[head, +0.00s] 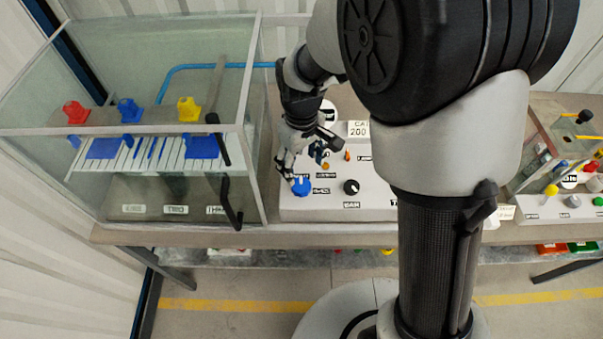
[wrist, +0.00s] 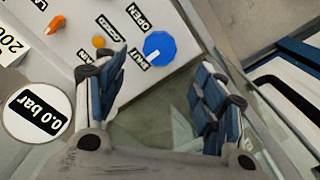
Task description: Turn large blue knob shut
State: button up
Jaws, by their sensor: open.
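The large blue knob (wrist: 159,48) is on the left part of a light grey control panel, with OPEN and SHUT labels beside it in the wrist view. In the head view the blue knob (head: 300,187) sits near the panel's front left corner, just below my gripper (head: 288,165). My gripper (wrist: 160,95) is open in the wrist view, its blue-padded fingers spread apart with nothing between them. The knob shows beyond the gap between the fingertips, nearer the left finger. I cannot tell whether a finger touches the knob.
A glass-walled tank (head: 180,205) with red, blue and yellow valves stands close on the left. The panel also carries a black knob (head: 351,187), small orange knobs (wrist: 98,41) and a gauge reading 0.0 bar (wrist: 37,112). Another panel (head: 560,203) stands at the right.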

jog(key=shift+r, duration=1.5)
jog(key=s+d+r+m+t+b, duration=0.2)
jog(key=s+d+r+m+t, duration=0.15)
jog(key=s+d+r, duration=0.65)
jog(key=s+d+m, duration=0.1)
jog(key=s+m, duration=0.1)
jog(key=s, duration=0.2)
jog(key=s+d+r+m+t+b, duration=0.1)
jog(key=s+m, duration=0.1)
jog(key=s, duration=0.3)
jog(key=shift+s+d+r, duration=0.25)
jog(key=shift+d+r, duration=0.05)
jog(key=shift+d, duration=0.05)
